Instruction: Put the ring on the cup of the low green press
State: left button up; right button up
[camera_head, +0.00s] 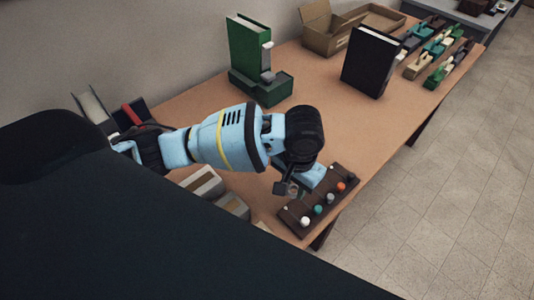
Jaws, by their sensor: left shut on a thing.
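A green press (262,86) stands at the back left of the table, with a low green base, a tall green upright panel and a grey part at its front that may hold the cup. My left gripper (290,189) is over the dark board near the table's front edge, well in front of the press. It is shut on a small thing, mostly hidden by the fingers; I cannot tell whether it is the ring. My right gripper is not in view.
The dark board (298,229) bears several small coloured knobs. A black upright panel (370,62) stands to the right of the press. Cardboard boxes (328,38) and several small green and beige items (437,75) lie farther back. The table's middle (345,125) is clear.

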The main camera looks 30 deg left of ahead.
pick_arm(q)
jog(key=w+a, duration=0.2)
jog(key=a, duration=0.1)
jog(key=w+a+f, duration=0.1)
jog(key=w+a, duration=0.2)
jog(key=w+a+b, duration=0.1)
jog(key=w+a, duration=0.2)
jog(key=shift+a+f, duration=0.15)
jog(key=shift+a, duration=0.05)
jog(key=shift+w+a, duration=0.6)
jog(key=shift+a, duration=0.1)
notch_tip(320, 180, down, 3)
jog(key=shift+w+a+f, duration=0.15)
jog(key=shift+f, duration=0.15)
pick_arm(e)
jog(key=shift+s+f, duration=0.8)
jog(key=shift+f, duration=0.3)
pick_arm(q)
jog(key=shift+f, duration=0.1)
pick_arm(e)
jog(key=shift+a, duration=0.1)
pick_arm(q)
jog(key=o, duration=0.9)
jog(key=shift+o, duration=0.2)
